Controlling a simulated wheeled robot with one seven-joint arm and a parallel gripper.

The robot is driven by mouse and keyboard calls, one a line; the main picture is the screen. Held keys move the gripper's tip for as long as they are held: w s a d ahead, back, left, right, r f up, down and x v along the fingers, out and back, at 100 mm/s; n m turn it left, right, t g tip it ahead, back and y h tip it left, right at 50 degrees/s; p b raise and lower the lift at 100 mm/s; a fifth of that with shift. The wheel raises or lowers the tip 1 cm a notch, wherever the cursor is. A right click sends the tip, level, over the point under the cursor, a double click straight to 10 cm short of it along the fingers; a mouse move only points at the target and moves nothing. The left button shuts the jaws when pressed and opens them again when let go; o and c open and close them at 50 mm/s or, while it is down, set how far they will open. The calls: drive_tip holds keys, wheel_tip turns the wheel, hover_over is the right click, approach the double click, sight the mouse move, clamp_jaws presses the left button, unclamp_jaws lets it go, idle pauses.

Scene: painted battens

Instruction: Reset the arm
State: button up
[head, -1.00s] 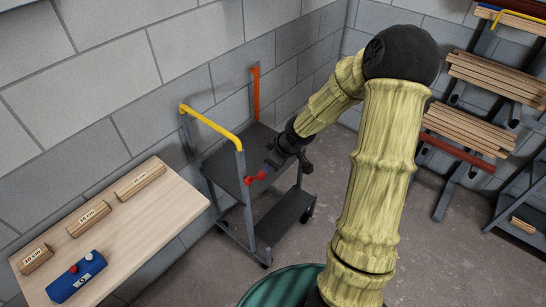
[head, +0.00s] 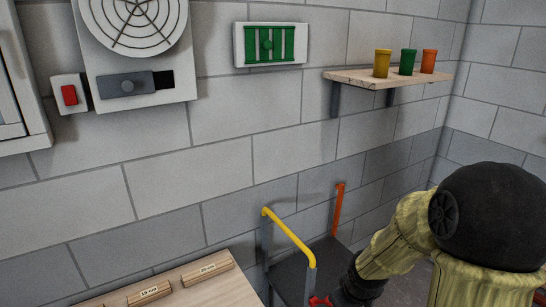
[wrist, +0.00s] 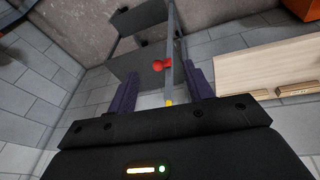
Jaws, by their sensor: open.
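My gripper (wrist: 162,66) shows in the wrist view with two purple fingers apart. The gap between them looks empty. Beyond the fingers are a red knob (wrist: 161,64) and a grey post of the cart; I cannot tell how far off they are. In the head view my arm is at the lower right, with a black joint and yellowish links. Its black end part is beside the cart (head: 290,272), and the fingers are cut off below the picture edge. The cart has a yellow handle (head: 288,236) and an orange handle (head: 338,208).
A wooden table (head: 190,263) with labelled wood blocks (head: 207,274) stands left of the cart, against the wall. A wall shelf (head: 345,79) holds yellow, green and orange cups. A fan panel (head: 185,75), a red switch (head: 69,95) and a green grille (head: 268,45) are on the wall.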

drive_tip(key=s+a+r+m, duration=0.3)
drive_tip(key=s+r+m, duration=0.1)
drive_tip(key=s, duration=0.5)
drive_tip(key=shift+a+r+g, duration=0.15)
drive_tip(key=shift+a+g, duration=0.05)
drive_tip(key=shift+g, duration=0.1)
drive_tip(key=shift+w, duration=0.1)
